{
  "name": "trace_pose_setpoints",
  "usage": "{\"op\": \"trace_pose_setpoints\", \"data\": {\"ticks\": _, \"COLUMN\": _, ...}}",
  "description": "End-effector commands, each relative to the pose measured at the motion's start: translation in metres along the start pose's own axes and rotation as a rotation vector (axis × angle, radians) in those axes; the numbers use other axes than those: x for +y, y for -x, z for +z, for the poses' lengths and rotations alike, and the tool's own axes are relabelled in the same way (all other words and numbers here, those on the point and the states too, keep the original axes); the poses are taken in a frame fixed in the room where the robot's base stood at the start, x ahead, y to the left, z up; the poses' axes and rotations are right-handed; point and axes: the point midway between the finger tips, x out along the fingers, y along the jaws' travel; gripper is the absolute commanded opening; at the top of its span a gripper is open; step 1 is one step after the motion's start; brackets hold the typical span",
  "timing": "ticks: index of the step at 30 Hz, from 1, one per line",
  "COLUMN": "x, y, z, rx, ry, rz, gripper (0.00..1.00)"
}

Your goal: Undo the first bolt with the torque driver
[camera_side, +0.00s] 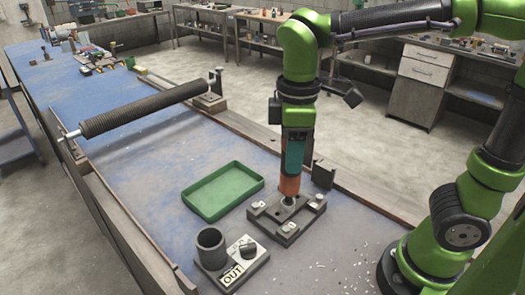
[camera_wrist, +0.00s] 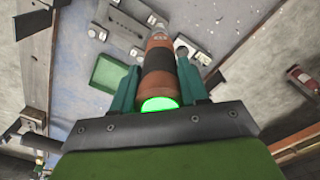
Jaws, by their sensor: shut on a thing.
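The torque driver (camera_side: 290,186) is an orange and dark tool held upright in my gripper (camera_side: 293,150). In the wrist view the driver (camera_wrist: 158,68) sits between the teal fingers of my gripper (camera_wrist: 158,82), and a green light glows at its near end. Its lower tip meets a grey metal fixture block (camera_side: 270,224) on the blue bench. Light bolt heads show on the block, one bolt (camera_side: 255,205) at its left and another (camera_side: 319,197) at its right. The bolt under the driver tip is mostly hidden, so I cannot tell whether it is engaged.
An empty green tray (camera_side: 222,190) lies left of the block. A grey cup (camera_side: 211,247) and a knob (camera_side: 248,250) stand on a plate labelled OUT in front. A long dark mesh roller (camera_side: 145,108) spans the bench behind. A dark bracket (camera_side: 323,174) stands close right of the driver.

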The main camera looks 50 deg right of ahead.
Motion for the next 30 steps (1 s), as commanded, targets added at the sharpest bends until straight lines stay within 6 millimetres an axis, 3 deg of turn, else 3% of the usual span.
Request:
{"op": "trace_pose_setpoints", "data": {"ticks": 18, "x": 0.001, "y": -0.052, "z": 0.0, "rx": 0.001, "ry": -0.004, "rz": 0.0, "gripper": 0.07}}
{"op": "trace_pose_setpoints", "data": {"ticks": 30, "x": 0.001, "y": -0.061, "z": 0.0, "rx": 0.003, "ry": -0.004, "rz": 0.0, "gripper": 0.07}}
